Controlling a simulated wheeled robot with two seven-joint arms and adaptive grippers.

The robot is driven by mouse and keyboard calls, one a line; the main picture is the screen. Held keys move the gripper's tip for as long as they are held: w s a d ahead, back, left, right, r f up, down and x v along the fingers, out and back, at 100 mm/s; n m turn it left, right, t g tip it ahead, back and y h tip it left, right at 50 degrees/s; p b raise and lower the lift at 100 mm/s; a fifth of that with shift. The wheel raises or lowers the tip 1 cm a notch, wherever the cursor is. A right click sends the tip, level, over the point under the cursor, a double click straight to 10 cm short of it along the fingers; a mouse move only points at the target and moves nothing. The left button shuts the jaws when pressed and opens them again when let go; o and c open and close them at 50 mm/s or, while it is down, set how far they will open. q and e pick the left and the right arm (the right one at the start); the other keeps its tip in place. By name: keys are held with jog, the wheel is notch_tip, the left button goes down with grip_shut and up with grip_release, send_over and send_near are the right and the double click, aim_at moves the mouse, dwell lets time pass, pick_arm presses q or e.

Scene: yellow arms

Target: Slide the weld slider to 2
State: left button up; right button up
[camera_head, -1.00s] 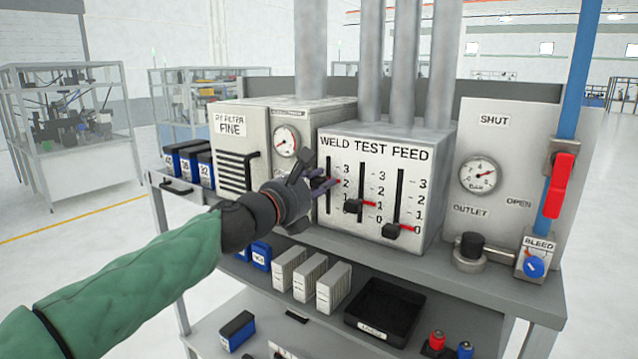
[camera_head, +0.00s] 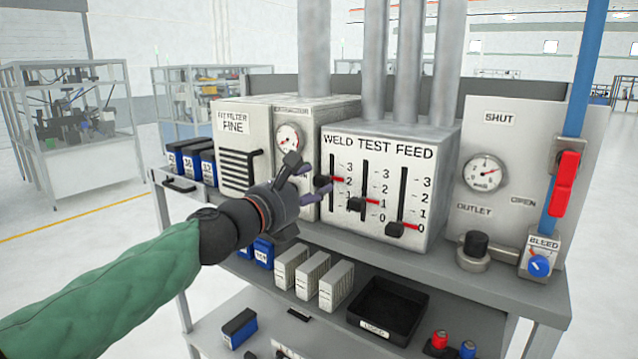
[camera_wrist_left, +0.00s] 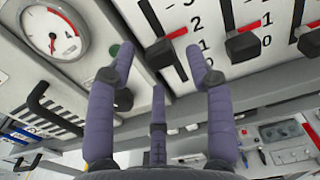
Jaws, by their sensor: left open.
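The weld slider (camera_head: 322,181) is a black knob with a red pointer in the leftmost slot of the white WELD TEST FEED panel (camera_head: 437,160). Its pointer stands beside the 2. In the left wrist view the weld knob (camera_wrist_left: 160,53) lies just beyond my fingertips, with its red pointer near the 2. My left gripper (camera_head: 308,182) is open in front of the panel's left edge. In the left wrist view its purple fingers (camera_wrist_left: 160,72) are spread, with the knob showing in the gap between them and nothing held. My right gripper is out of view.
The test slider (camera_head: 357,204) stands at 1 and the feed slider (camera_head: 396,229) at 0, to the right. A filter box (camera_head: 236,120) with a gauge stands left of the panel. A black tray (camera_head: 386,309) and several white boxes lie on the shelf below.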

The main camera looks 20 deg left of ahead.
pick_arm(q)
jog(key=v, duration=0.8)
jog(key=w+d+f+m+g+y+b, duration=0.1)
jog(key=w+f+m+g+b, duration=0.2)
jog(key=f, duration=1)
jog(key=w+d+f+m+g+y+b, duration=0.1)
jog(key=w+f+m+b, duration=0.3)
jog(key=f, duration=0.9)
notch_tip(320, 180, down, 33)
jog(key=d+m+g+y+b, duration=0.1)
jog(key=m+g+b, duration=0.3)
jog(key=m+b, duration=0.2)
jog(key=s+d+f+m+g+b, duration=0.1)
jog(key=s+f+m+b, duration=0.15)
jog(key=f, duration=0.55)
jog(key=s+d+f+m+g+b, duration=0.1)
jog(key=s+f+m+g+b, duration=0.15)
jog(key=f, duration=0.45)
jog(key=s+d+f+m+g+b, duration=0.2)
jog(key=s+d+f+m+b, duration=0.1)
jog(key=s+f, duration=0.9)
jog(key=s+d+f+m+g+b, duration=0.3)
jog(key=s+f+m+b, duration=0.3)
jog(key=s+f, duration=0.5)
notch_tip(320, 180, down, 7)
jog(key=m, duration=0.2)
jog(key=shift+s+f+m+h, duration=0.2)
jog(key=shift+s+m+h, duration=0.1)
jog(key=shift+s+h, duration=0.1)
